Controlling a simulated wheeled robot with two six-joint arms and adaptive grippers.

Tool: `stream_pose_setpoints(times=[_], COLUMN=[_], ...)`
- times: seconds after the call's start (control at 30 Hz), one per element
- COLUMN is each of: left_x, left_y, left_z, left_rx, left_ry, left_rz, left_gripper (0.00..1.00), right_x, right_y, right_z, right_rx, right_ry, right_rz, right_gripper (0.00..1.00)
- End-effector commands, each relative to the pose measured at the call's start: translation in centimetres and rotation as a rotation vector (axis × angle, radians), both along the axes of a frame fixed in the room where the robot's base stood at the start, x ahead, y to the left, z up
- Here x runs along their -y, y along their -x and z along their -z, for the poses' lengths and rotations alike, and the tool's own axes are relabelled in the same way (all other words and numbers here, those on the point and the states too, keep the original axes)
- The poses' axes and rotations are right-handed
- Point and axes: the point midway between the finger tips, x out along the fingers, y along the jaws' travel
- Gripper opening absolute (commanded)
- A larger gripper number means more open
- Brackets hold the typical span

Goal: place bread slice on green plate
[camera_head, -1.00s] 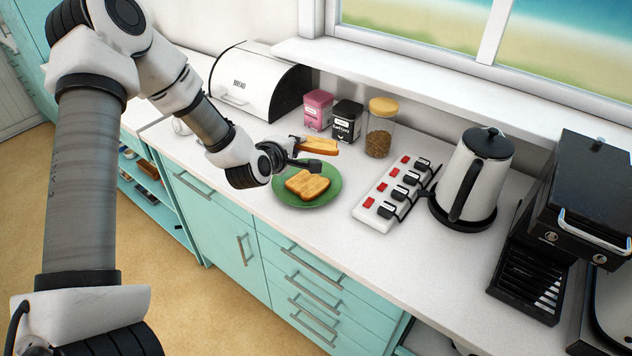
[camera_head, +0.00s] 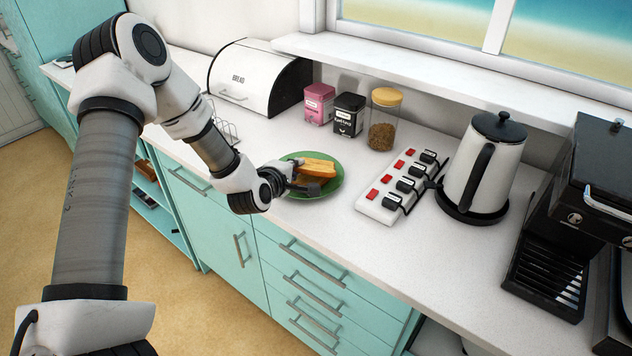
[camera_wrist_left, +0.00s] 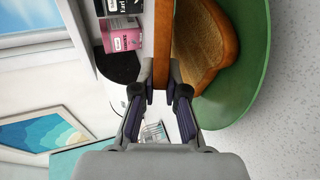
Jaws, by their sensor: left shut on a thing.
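The green plate (camera_head: 333,187) lies on the white counter. My left gripper (camera_head: 303,177) is over its left part, shut on a toasted bread slice (camera_head: 319,167). In the left wrist view the held slice (camera_wrist_left: 163,45) is seen edge-on between the fingertips (camera_wrist_left: 160,92). More toast (camera_wrist_left: 207,40) lies on the green plate (camera_wrist_left: 252,70) beside it in that view. The held slice and gripper hide much of the toast on the plate in the head view. I cannot tell whether the held slice touches it. My right gripper is out of view.
Behind the plate stand a bread box (camera_head: 262,80), a pink tin (camera_head: 319,103), a black tin (camera_head: 348,115) and a jar (camera_head: 384,120). A power strip (camera_head: 402,185) and kettle (camera_head: 482,165) are to the right. A wire rack (camera_head: 224,128) is at the left.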

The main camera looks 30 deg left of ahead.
Motion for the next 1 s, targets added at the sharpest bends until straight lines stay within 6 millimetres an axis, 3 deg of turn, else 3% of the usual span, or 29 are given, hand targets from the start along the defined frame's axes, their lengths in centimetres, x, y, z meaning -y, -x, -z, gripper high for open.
stream_pose_setpoints(times=[0.1, 0.13, 0.17, 0.53, 1.0], left_x=[0.0, 0.0, 0.0, 0.1, 1.2], left_y=[0.0, 0.0, 0.0, 0.6, 6.7], left_z=[-0.1, -0.1, -0.1, -0.6, -3.0], left_rx=[0.000, 0.000, 0.000, 0.000, -0.002], left_ry=[0.000, 0.000, 0.000, 0.000, 0.002], left_rz=[0.000, 0.000, 0.000, 0.000, 0.001], left_gripper=[0.00, 0.22, 0.28, 0.28, 0.28], right_x=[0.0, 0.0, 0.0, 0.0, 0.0], right_y=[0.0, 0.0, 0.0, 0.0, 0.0], right_z=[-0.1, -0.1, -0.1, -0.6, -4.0], right_rx=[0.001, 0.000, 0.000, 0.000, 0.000], right_ry=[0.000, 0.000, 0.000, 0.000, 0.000], right_rz=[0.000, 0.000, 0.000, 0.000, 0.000], right_gripper=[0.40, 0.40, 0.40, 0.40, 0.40])
